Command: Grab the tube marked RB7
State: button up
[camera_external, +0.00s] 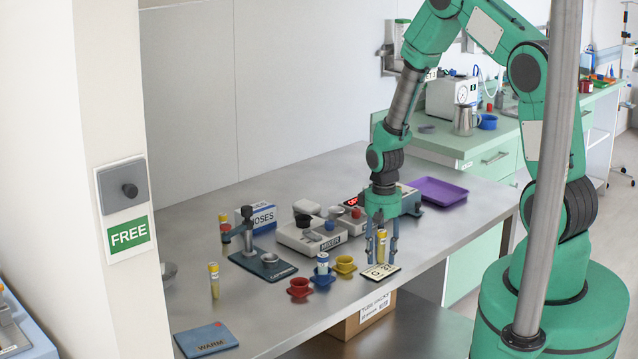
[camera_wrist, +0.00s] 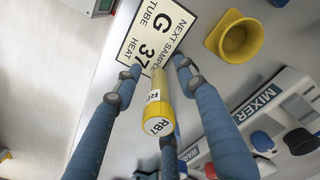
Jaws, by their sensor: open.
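A tube with a yellow cap (camera_wrist: 160,118) stands upright between my gripper's fingers; its cap and side carry a black-on-white mark that reads like RB7. In the external view the same tube (camera_external: 381,243) shows partly behind the fingers, beside or on a white card (camera_external: 382,272). My gripper (camera_external: 380,257) points straight down, its blue fingers open around the tube with gaps visible. In the wrist view my gripper (camera_wrist: 157,68) has fingertips either side of the tube's lower end. The card (camera_wrist: 158,30) reads "NEXT SAMPLE G 37 TUBE HEAT". Whether any finger touches the tube I cannot tell.
Red (camera_external: 300,288), blue (camera_external: 322,280) and yellow (camera_external: 344,265) cups stand left of my gripper; the blue one holds a white-and-blue tube. Another yellow-capped tube (camera_external: 214,281) stands farther left. A mixer (camera_external: 320,236) is behind, a purple tray (camera_external: 440,191) behind right.

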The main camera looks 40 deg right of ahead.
aim_at(382, 230)
grip_shut()
jog(key=shift+r, duration=0.15)
jog(key=shift+r, duration=0.55)
notch_tip(382, 230, up, 2)
jog(key=shift+r, duration=0.1)
jog(key=s+a+r+p, duration=0.1)
jog(key=s+a, duration=0.2)
jog(key=s, duration=1.2)
jog(key=shift+s+r, duration=0.2)
jog(key=shift+s, duration=0.2)
